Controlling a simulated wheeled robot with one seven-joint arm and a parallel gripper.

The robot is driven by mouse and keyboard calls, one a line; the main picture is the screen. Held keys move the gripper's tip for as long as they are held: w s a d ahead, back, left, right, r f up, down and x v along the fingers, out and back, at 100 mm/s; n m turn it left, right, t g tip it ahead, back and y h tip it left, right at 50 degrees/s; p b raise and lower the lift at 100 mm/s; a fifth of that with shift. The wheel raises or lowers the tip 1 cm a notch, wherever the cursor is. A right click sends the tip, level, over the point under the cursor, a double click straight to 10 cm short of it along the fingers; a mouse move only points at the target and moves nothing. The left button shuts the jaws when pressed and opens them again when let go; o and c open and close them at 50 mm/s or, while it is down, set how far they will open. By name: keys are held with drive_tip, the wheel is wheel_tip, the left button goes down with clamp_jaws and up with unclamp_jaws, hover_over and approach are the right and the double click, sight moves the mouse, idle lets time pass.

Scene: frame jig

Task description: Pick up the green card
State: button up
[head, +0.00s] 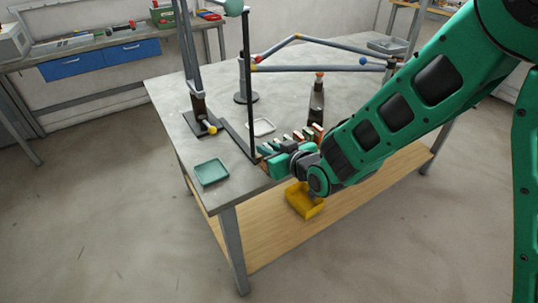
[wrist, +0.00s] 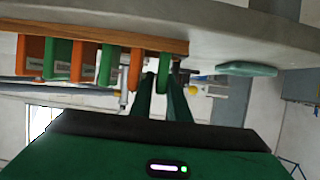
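In the wrist view, a row of orange and green cards stands along a wooden rack (wrist: 95,32). The green card (wrist: 164,66) at the right end of the row lies in line with the gap between the fingertips of my gripper (wrist: 162,86). The fingers are close on either side of it; I cannot tell whether they touch it. Other green cards (wrist: 106,64) stand further left, between orange cards (wrist: 135,68). In the head view my gripper (head: 270,150) is at the table's near edge beside the cards, and the arm hides part of the rack.
A green tray (head: 212,172) lies left on the table (head: 185,142), with a white dish (head: 262,127) behind the cards. A dark upright post (head: 249,80) rises close to my gripper. A jointed rod linkage (head: 320,68) spans the back. A yellow bin (head: 304,201) sits on the lower shelf.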

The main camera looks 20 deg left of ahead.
clamp_jaws()
drive_tip(key=shift+r, duration=0.15)
